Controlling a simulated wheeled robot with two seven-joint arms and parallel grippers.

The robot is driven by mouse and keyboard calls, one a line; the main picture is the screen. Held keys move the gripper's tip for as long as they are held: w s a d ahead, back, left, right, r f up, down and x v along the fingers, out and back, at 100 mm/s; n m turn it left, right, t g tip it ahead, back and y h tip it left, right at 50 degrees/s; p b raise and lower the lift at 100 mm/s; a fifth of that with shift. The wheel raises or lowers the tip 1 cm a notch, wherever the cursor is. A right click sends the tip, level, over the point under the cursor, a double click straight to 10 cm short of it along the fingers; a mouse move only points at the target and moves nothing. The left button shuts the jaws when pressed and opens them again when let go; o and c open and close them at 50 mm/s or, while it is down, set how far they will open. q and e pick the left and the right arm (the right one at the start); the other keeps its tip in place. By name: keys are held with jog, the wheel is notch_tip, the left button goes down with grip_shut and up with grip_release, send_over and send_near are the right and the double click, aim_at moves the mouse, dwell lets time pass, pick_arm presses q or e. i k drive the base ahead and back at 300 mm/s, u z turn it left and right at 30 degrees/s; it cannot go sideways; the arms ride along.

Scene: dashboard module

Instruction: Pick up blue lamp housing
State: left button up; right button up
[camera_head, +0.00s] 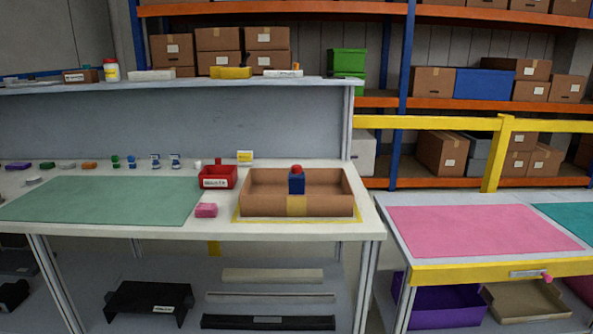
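A dark blue block-shaped housing with a red rounded top (297,182) stands upright at the brown open box (262,206) on the right part of the white table. It hides part of the box's inside; I cannot tell whether it rests on the floor of the box. I cannot tell which of these is the lamp housing. Neither of my grippers shows in this view.
A red bin (218,177) and a pink block (206,210) are left of the brown box. A green mat (105,200) covers the table's left part and is bare. A raised shelf (180,87) runs behind. A second table with a pink mat (480,229) stands right, across a narrow gap.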

aim_at(296, 183)
jog(key=z, duration=0.75)
jog(key=i, duration=1.3)
jog(key=u, duration=0.25)
